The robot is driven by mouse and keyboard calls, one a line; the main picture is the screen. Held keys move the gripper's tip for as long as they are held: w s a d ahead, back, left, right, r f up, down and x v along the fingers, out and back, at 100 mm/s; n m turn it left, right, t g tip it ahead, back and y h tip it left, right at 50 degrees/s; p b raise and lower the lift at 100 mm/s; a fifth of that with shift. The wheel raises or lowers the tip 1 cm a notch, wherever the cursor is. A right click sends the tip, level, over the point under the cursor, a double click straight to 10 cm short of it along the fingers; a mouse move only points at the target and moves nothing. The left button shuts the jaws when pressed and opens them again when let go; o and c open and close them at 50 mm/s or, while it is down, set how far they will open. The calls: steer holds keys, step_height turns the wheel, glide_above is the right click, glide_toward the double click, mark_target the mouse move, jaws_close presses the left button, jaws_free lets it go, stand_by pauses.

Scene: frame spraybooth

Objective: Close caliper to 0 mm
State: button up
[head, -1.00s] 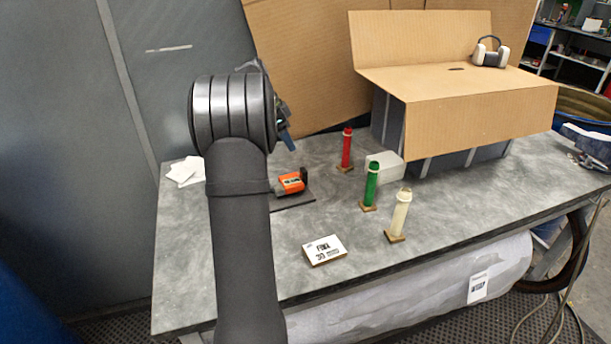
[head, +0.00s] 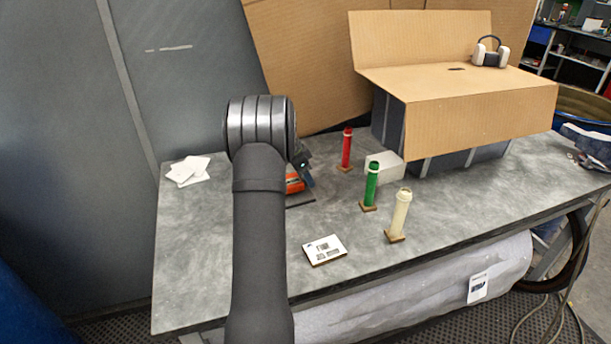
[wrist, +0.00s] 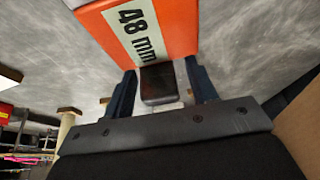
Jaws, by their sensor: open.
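The caliper shows in the head view as an orange body (head: 294,185) on a dark base, partly hidden behind my arm. In the wrist view its orange body (wrist: 150,30) fills the top, with a label (wrist: 137,35) reading "48 mm". A dark block (wrist: 160,86) sticks out below the orange body. My gripper (wrist: 161,80) is open, with one blue-dark finger on each side of this block. I cannot tell whether either finger touches it. In the head view my gripper (head: 304,168) is low beside the caliper, mostly hidden by my wrist.
Red (head: 347,150), green (head: 370,186) and cream (head: 399,215) tubes stand on the grey table (head: 220,260) to the right. A white card (head: 324,250) lies in front. White sheets (head: 188,169) lie at left. A cardboard-topped box (head: 480,105) stands behind.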

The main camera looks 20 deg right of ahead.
steer(key=shift+c, duration=0.2)
jaws_close()
steer(key=a, duration=0.5)
steer(key=shift+s+a, duration=0.1)
steer(key=shift+s, duration=0.05)
steer(key=shift+o, duration=0.2)
jaws_free()
steer(key=v, duration=1.7)
steer(key=shift+r, duration=0.25)
